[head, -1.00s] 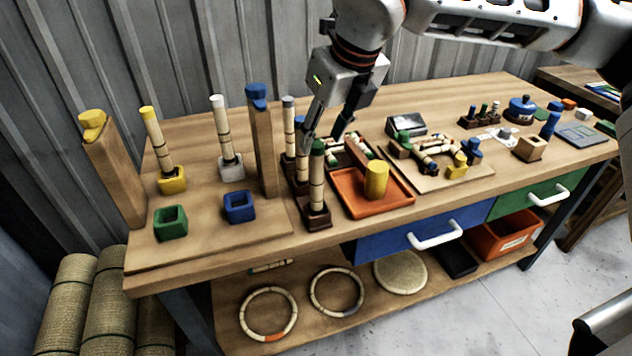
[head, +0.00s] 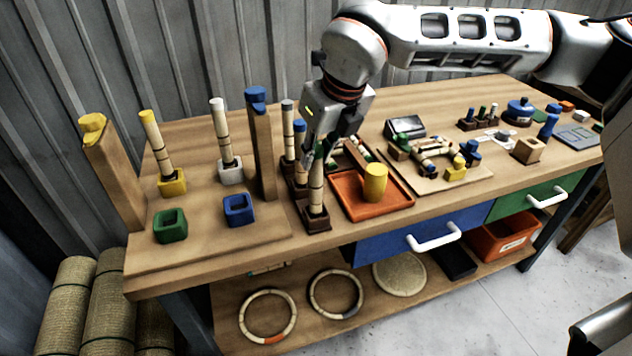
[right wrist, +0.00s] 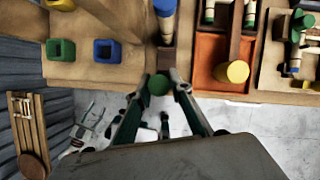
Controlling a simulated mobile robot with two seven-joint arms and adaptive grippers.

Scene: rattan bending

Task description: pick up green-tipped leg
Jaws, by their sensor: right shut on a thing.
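The green-tipped leg (head: 316,195) is a pale banded rod standing upright in a dark brown holder block (head: 318,225) at the table's front. My right gripper (head: 317,150) is shut on its upper end from above, and the fingers largely hide the green tip in the head view. In the right wrist view the round green tip (right wrist: 158,84) shows between the two fingertips. A blue-tipped leg (head: 300,140) and a grey-tipped leg (head: 287,120) stand behind it in the same row of holders. My left gripper is out of view.
An orange tray (head: 350,200) with a yellow cylinder (head: 375,183) lies close to the right. On the left, a board holds a green socket (head: 170,226), a blue socket (head: 239,210) and a tall wooden post (head: 262,155) with a blue cap.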

